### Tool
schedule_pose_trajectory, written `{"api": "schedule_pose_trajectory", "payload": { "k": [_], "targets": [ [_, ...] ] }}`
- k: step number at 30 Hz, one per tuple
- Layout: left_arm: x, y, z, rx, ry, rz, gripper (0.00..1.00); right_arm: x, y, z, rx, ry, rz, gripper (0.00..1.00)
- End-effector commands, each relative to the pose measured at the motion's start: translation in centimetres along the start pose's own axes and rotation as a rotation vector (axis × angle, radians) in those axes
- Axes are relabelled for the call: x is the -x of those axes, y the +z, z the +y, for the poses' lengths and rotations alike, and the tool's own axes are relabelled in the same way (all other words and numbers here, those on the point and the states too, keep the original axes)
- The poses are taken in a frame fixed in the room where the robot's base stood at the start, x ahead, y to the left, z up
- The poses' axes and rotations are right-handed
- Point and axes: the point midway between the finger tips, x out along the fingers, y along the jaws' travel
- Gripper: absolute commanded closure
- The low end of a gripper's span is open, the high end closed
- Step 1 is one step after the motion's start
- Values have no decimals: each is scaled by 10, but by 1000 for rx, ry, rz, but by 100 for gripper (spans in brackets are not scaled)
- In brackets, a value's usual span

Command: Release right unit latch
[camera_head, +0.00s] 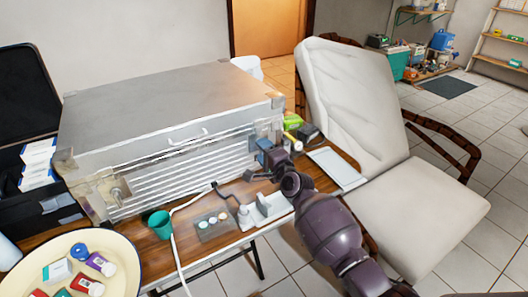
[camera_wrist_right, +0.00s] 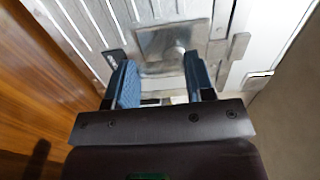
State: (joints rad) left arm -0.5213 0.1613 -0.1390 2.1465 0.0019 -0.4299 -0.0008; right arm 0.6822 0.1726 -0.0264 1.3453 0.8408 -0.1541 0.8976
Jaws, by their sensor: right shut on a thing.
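The dental unit is a large silver metal case (camera_head: 150,85) with a ribbed front, standing on a wooden table. Its left latch (camera_head: 116,190) shows at the left end of the front. My right gripper (camera_head: 268,153) is at the right end of the front and mostly hides the right latch in the head view. In the right wrist view the right latch (camera_wrist_right: 176,42) is a metal plate with a raised part. The blue-padded fingers of my right gripper (camera_wrist_right: 161,82) stand either side of that part and are shut on it. My left gripper is out of view.
A green cup (camera_head: 160,225), a small tray with round pots (camera_head: 213,226) and a white holder (camera_head: 265,210) stand before the case. A round cream tray (camera_head: 20,285) is at lower left. A white chair (camera_head: 360,110) stands close on the right.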

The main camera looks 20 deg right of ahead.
Motion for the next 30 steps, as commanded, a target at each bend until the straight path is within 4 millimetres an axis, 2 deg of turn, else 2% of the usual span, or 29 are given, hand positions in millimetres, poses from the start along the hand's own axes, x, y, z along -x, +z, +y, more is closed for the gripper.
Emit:
{"api": "schedule_pose_trajectory", "payload": {
  "k": [1,6,17,23,30],
  "targets": [
    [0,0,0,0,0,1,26,0,0,0,3,-1,0,48],
    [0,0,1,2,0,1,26,0,0,0,2,0,0,26],
    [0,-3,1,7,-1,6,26,5,0,-1,1,0,0,26],
    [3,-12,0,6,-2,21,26,28,-1,-4,1,-3,1,26],
    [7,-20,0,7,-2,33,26,66,-1,-4,2,-3,1,26]
  ]
}}
